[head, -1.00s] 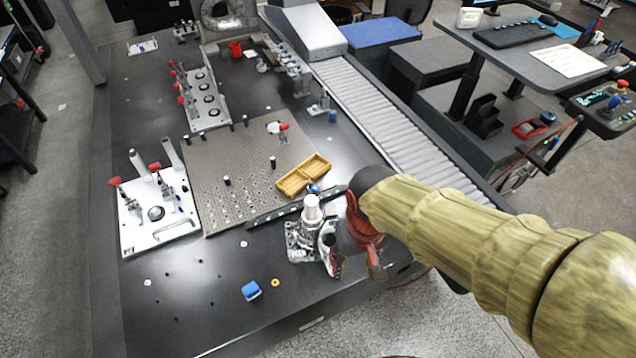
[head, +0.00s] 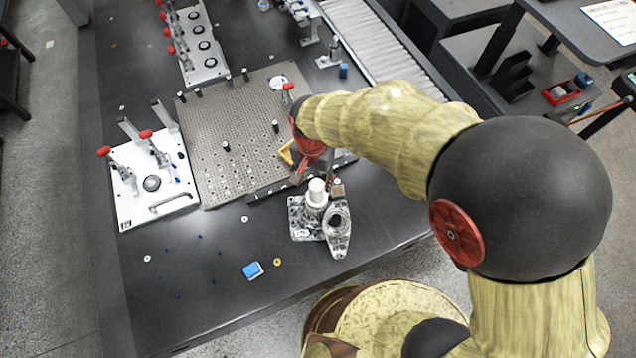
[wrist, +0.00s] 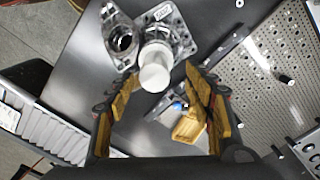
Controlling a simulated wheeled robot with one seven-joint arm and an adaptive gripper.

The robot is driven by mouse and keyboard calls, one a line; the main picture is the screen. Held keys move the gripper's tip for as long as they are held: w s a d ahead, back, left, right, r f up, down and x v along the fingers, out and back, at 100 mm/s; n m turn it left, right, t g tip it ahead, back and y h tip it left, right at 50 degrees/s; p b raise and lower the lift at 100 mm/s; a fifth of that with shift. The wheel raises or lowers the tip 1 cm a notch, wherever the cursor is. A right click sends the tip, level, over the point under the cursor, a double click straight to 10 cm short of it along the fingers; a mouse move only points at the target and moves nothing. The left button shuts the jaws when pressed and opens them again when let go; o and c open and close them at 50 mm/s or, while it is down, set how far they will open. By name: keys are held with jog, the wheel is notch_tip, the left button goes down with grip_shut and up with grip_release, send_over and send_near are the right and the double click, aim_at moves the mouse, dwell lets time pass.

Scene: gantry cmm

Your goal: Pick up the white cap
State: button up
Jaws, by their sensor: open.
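The white cap (head: 316,187) is a pale cylinder standing upright on a silver metal casting (head: 301,222) near the table's front edge. In the wrist view the white cap (wrist: 155,72) shows its round end, with the casting (wrist: 177,40) behind it. My gripper (head: 314,176) is at the cap's far side in the head view, partly hidden by my own arm. In the wrist view my open gripper (wrist: 160,88) has one yellow-padded finger on each side of the cap's near end. I cannot tell whether either finger touches it.
A white fixture board (head: 135,205) with red-tipped clamps stands left.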

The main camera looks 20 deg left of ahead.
jog(key=shift+m, duration=0.4)
jog(key=shift+f, duration=0.1)
jog(key=shift+d+f+b, duration=0.2)
jog(key=shift+f+b, duration=0.25)
jog(key=shift+f, duration=1.45)
jog(key=shift+d+f+b, duration=0.2)
jog(key=shift+f+b, duration=0.2)
jog(key=shift+f, duration=1.5)
jog(key=c, duration=0.3)
jog(key=c, duration=0.7)
jog(key=shift+c, duration=0.2)
